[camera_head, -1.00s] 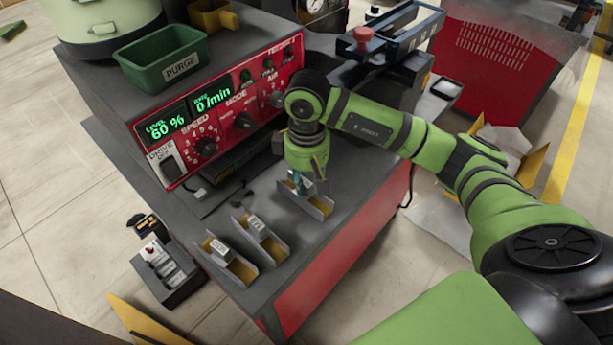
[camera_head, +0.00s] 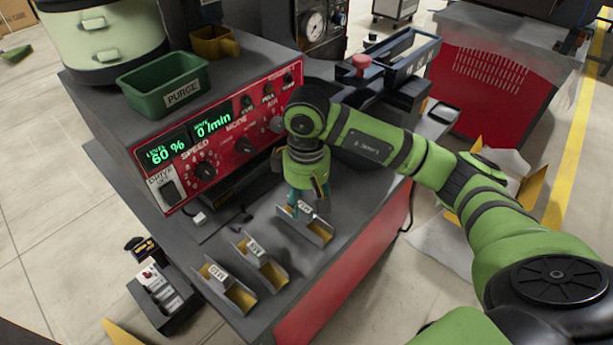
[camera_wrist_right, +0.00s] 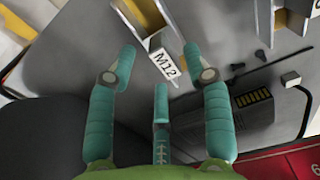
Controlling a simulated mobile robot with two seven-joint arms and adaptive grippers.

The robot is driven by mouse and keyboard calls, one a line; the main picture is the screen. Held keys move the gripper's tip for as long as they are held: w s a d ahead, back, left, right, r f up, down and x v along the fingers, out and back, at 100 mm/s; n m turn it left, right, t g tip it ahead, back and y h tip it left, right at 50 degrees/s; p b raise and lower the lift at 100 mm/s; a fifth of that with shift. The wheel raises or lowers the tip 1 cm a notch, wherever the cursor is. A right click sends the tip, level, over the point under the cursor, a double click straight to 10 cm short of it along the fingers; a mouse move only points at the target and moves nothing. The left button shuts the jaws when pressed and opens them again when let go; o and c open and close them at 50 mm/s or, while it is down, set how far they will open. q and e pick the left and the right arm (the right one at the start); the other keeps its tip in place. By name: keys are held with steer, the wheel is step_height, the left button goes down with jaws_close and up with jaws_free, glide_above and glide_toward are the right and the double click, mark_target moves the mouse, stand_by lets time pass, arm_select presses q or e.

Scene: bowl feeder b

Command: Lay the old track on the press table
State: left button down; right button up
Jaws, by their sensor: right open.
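A short grey channel-shaped track (camera_head: 319,231) with an M12 label lies on the front of the grey table top (camera_head: 330,262). My right gripper (camera_head: 307,207) is right above its far end, pointing down. In the right wrist view the gripper (camera_wrist_right: 160,55) is open, with the M12 label block (camera_wrist_right: 165,64) between the fingertips; I cannot tell whether they touch it. Two similar tracks lie to its left: a middle one (camera_head: 272,273) and a left one (camera_head: 240,297), both with labels and yellowish inside. Which track is the old one does not show. My left gripper is out of view.
The red control panel (camera_head: 221,140) rises behind the tracks. A green PURGE bin (camera_head: 150,85) stands on top of the housing. A dark blue frame with a red knob (camera_head: 361,62) stands back right.

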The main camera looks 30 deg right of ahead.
step_height(320, 180, up, 10)
steer(key=shift+b, duration=0.3)
